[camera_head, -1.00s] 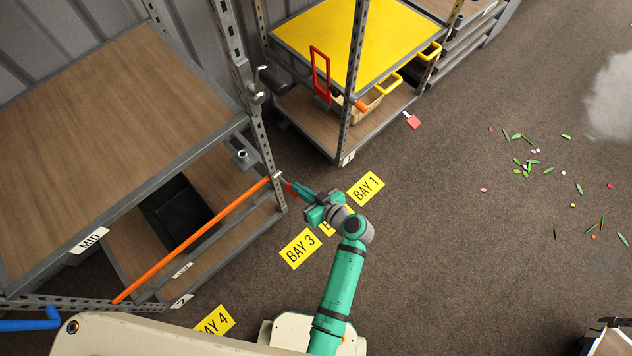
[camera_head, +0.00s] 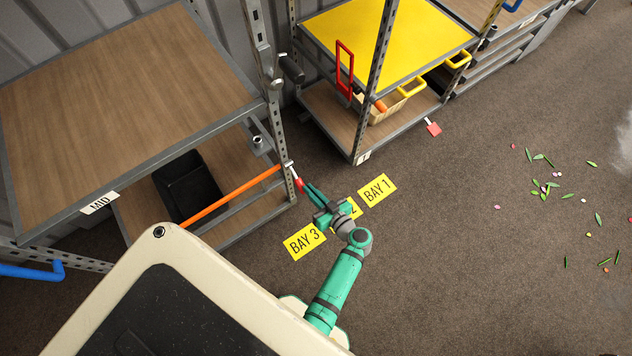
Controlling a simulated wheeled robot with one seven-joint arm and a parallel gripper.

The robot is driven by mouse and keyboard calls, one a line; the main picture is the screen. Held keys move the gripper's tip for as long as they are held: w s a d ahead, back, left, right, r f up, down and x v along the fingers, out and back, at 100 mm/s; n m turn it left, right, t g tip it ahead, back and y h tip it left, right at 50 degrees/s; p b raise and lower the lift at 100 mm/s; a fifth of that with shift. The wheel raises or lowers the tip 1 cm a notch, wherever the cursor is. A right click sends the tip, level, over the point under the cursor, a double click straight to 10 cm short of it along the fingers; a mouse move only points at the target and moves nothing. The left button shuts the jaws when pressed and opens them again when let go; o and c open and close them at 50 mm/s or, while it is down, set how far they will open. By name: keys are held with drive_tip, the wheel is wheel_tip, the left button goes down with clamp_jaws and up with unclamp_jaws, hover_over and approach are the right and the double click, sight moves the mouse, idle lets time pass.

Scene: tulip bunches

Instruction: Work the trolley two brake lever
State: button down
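Trolley two is the wood-decked metal rack at the left, with its deck (camera_head: 120,100) and an orange bar (camera_head: 235,193) along its lower side. A small lever with a red grip (camera_head: 298,183) and a pale upper end sits at its right corner post, by the end of the orange bar; I take it as the brake lever. My green gripper (camera_head: 308,188) points up-left at the red grip, with its fingertips right beside it. I cannot tell whether they touch it or how far apart the fingers are.
A yellow-topped trolley (camera_head: 385,40) with a red handle (camera_head: 344,68) stands behind to the right. A black bin (camera_head: 187,185) sits on trolley two's lower shelf. Yellow bay labels (camera_head: 304,241) mark the floor. Petals and leaves (camera_head: 545,180) lie on open floor at right.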

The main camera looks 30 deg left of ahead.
drive_tip(key=shift+s+a+f, duration=0.15)
drive_tip(key=shift+a+f, duration=0.05)
drive_tip(key=shift+f, duration=0.25)
drive_tip(key=shift+s+a+f, duration=0.15)
drive_tip(key=shift+f, duration=0.3)
drive_tip(key=d+r, duration=0.3)
drive_tip(key=r, duration=0.2)
drive_tip(key=s+d+f, duration=0.1)
drive_tip(key=d+f, duration=0.3)
drive_tip(key=d, duration=0.5)
drive_tip(key=shift+s, duration=0.35)
